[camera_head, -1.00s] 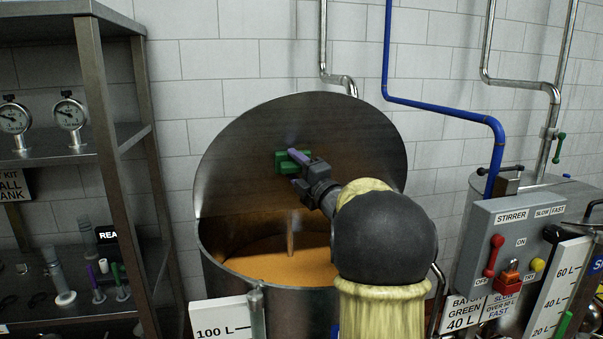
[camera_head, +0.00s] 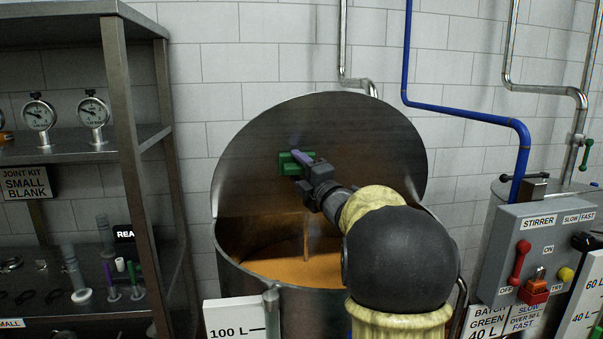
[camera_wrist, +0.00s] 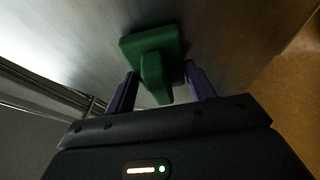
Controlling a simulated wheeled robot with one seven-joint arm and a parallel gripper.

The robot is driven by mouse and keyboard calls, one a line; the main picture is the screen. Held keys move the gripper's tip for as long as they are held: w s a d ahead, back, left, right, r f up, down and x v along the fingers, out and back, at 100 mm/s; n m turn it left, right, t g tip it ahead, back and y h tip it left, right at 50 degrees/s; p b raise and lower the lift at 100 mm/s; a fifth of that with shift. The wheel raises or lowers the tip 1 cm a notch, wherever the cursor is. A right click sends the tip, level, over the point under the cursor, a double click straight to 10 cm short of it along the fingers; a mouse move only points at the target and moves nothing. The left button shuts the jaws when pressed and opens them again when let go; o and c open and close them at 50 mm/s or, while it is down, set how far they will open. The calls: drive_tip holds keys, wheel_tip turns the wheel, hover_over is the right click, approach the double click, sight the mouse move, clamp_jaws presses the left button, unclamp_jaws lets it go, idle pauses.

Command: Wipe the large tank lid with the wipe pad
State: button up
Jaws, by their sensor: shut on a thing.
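The large tank lid (camera_head: 370,140) is a round metal disc standing raised behind the open tank. The green wipe pad (camera_head: 287,163) is against the lid's inner face, left of its middle. My gripper (camera_head: 303,162) is shut on the pad. In the wrist view, the purple fingers of my gripper (camera_wrist: 161,88) are on either side of the handle of the green wipe pad (camera_wrist: 150,48). The pad's flat side faces the lid (camera_wrist: 215,30) and seems to touch it. Its contact face is hidden.
The open tank (camera_head: 240,278) holds orange liquid, with a thin upright rod (camera_head: 306,238) in it. A steel shelf (camera_head: 128,150) with gauges stands at left. A grey stirrer control box (camera_head: 540,245) and blue pipe (camera_head: 522,150) are at right.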

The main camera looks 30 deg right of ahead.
sight(318, 155)
drive_tip(key=shift+s+r+p, duration=0.1)
drive_tip(key=shift+r+p, duration=0.2)
drive_tip(key=shift+r, duration=0.55)
drive_tip(key=shift+d, duration=0.1)
drive_tip(key=shift+s+d+f, duration=0.1)
drive_tip(key=shift+s+d, duration=0.15)
drive_tip(key=shift+d, duration=0.55)
drive_tip(key=shift+s+d, duration=0.25)
drive_tip(key=shift+d, duration=0.5)
drive_tip(key=shift+s+d, duration=0.2)
drive_tip(key=shift+d, duration=0.6)
drive_tip(key=shift+s+d, duration=0.2)
drive_tip(key=shift+d, duration=0.6)
